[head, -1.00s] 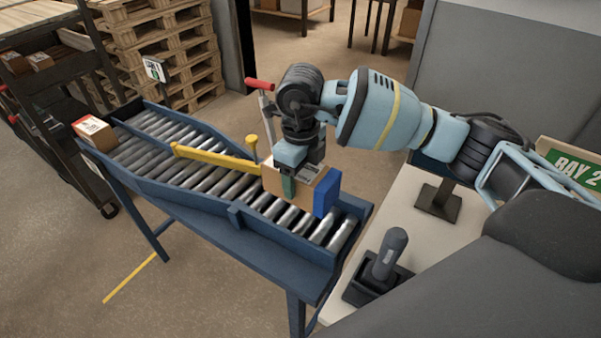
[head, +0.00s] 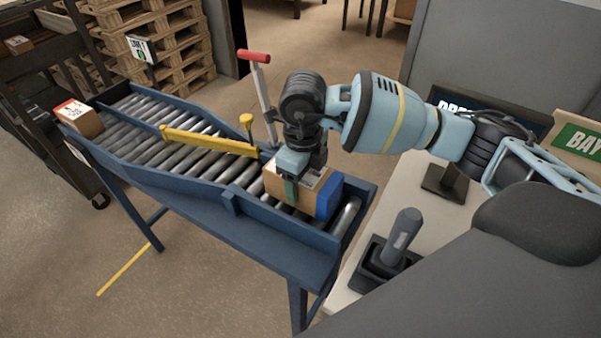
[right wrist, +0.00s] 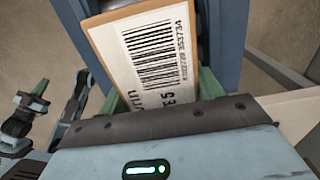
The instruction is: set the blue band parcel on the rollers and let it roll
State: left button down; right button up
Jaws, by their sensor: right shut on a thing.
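The blue band parcel (head: 327,197) is a brown box with a blue end and a white label on top. It sits low over the near end of the roller conveyor (head: 213,212), between the side rails. I cannot tell whether its bottom touches the rollers. My right gripper (head: 294,187) is shut on the parcel from above. In the right wrist view the parcel's barcode label (right wrist: 150,55) fills the space between the green fingers. A yellow gate bar (head: 209,142) lies across the rollers beyond the parcel.
Another box (head: 79,118) with a red band rests at the conveyor's far left end. A red-handled lever (head: 255,57) stands behind the conveyor. A scanner in its holder (head: 400,240) is on the white table to the right. Rollers between the parcel and gate are clear.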

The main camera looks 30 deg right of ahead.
jog(key=o, duration=1.3)
jog(key=shift+r, duration=0.1)
notch_tip(320, 180, up, 8)
jog(key=shift+f, duration=0.15)
